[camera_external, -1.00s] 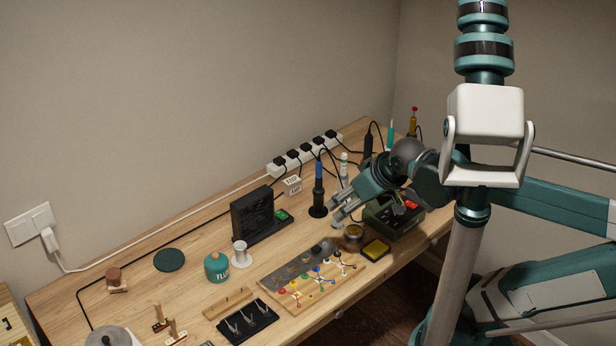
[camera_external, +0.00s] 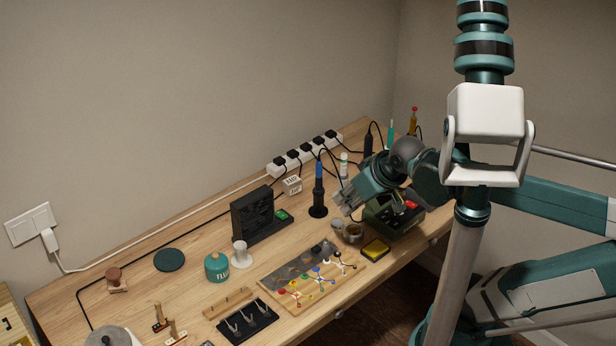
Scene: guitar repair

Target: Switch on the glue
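I cannot tell which thing is the glue. A dark green unit (camera_external: 385,222) with a lit red switch (camera_external: 411,205) stands right of my gripper, partly hidden by my arm. A black upright unit (camera_external: 252,214) with a green switch (camera_external: 282,215) stands to the left. A teal container (camera_external: 217,268) marked "FLU…" stands on the table. My gripper (camera_external: 342,209) hangs over the table between the blue-handled tool and the dark green unit, close above a small metal pot (camera_external: 352,236). Its fingers are too small to tell open from shut, and I see nothing held.
A blue-handled tool (camera_external: 319,186) stands upright behind my gripper, near a white power strip (camera_external: 304,155) with several plugs. In front are a yellow sponge (camera_external: 376,249) and a board with coloured parts (camera_external: 311,279).

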